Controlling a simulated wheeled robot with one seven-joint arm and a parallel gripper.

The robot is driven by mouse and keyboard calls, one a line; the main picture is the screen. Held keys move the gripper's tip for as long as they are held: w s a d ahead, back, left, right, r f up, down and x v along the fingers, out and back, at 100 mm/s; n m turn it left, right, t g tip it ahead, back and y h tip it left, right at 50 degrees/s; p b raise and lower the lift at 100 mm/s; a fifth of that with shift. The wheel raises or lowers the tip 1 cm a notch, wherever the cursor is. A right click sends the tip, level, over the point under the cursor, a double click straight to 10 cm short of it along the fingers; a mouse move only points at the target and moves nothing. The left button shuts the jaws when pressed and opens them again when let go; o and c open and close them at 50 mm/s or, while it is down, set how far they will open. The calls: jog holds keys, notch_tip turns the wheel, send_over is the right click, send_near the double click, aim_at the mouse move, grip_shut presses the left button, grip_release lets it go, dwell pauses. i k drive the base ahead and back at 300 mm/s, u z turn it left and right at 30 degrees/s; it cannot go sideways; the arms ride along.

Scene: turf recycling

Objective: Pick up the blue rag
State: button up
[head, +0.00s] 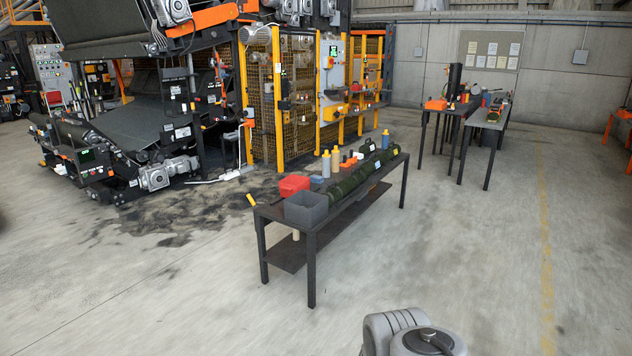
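A small blue-grey item (317,181) lies on the dark metal workbench (318,228), just behind the grey bin and right of the red box. It may be the blue rag, but it is too small to tell. A blue item (487,99) also stands on a far bench and looks upright, more like a container than cloth. My gripper is out of view; only a grey rounded part of my arm shows at the bottom edge, well short of the workbench.
The workbench also holds a grey bin (306,208), a red box (294,185), yellow bottles (335,158) and a long green roll (362,175). A fenced machine (284,90) stands behind. The concrete floor before and right of the workbench is clear.

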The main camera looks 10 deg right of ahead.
aim_at(315, 179)
jog(key=u, duration=0.45)
jog(key=i, duration=2.4)
jog(key=u, duration=0.35)
jog(key=i, duration=4.4)
jog(key=z, duration=0.65)
jog(key=i, duration=0.9)
jog(key=z, duration=1.9)
jog(key=i, duration=1.1)
jog(key=z, duration=0.95)
jog(key=i, duration=0.75)
jog(key=u, duration=0.05)
